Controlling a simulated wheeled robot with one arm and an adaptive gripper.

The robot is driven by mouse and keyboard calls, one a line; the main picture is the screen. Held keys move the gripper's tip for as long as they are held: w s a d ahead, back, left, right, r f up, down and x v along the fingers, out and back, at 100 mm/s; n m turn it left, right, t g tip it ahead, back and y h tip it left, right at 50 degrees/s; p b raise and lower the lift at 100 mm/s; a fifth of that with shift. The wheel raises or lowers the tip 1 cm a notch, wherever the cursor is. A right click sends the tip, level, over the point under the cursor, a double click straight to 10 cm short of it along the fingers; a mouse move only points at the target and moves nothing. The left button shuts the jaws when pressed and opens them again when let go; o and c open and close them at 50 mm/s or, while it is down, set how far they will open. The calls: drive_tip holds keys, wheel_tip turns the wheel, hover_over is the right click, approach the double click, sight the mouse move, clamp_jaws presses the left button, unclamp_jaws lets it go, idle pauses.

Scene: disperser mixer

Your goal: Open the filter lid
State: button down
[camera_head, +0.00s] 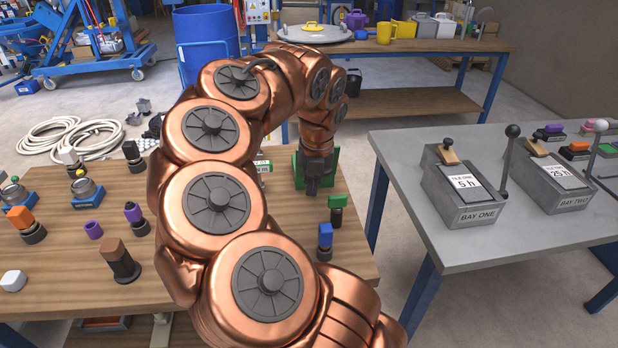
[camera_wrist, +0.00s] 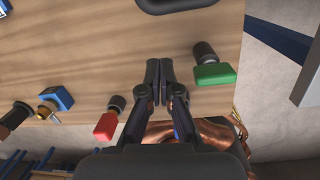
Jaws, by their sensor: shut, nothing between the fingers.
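No part labelled as a filter lid can be made out. A round grey disc with a yellow handle (camera_head: 315,32) lies on the far wooden bench; I cannot tell whether it is the filter lid. My gripper (camera_head: 313,190) is over the right part of the near wooden table, far from that disc. In the wrist view my gripper (camera_wrist: 160,86) points at the table with its fingers shut and empty, between a red-handled part (camera_wrist: 107,124) and a green-handled part (camera_wrist: 214,74). It appears apart from both. My arm hides much of the table's middle in the head view.
The near table (camera_head: 65,270) holds several small knobs and valves, including a blue-topped one (camera_head: 325,238). A grey table (camera_head: 410,150) at right carries the BAY ONE box (camera_head: 465,190) and BAY TWO box (camera_head: 557,180) with levers. A floor gap separates the tables.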

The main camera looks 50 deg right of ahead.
drive_tip(key=shift+w+f, duration=0.2)
drive_tip(key=shift+f, duration=1)
drive_tip(key=shift+w+d+r+p, duration=0.15)
drive_tip(key=shift+w+d+r, duration=0.4)
drive_tip(key=shift+d, duration=0.2)
drive_tip(key=shift+w+d+r+p, duration=0.15)
drive_tip(key=shift+w+d+r, duration=0.35)
drive_tip(key=shift+d, duration=0.2)
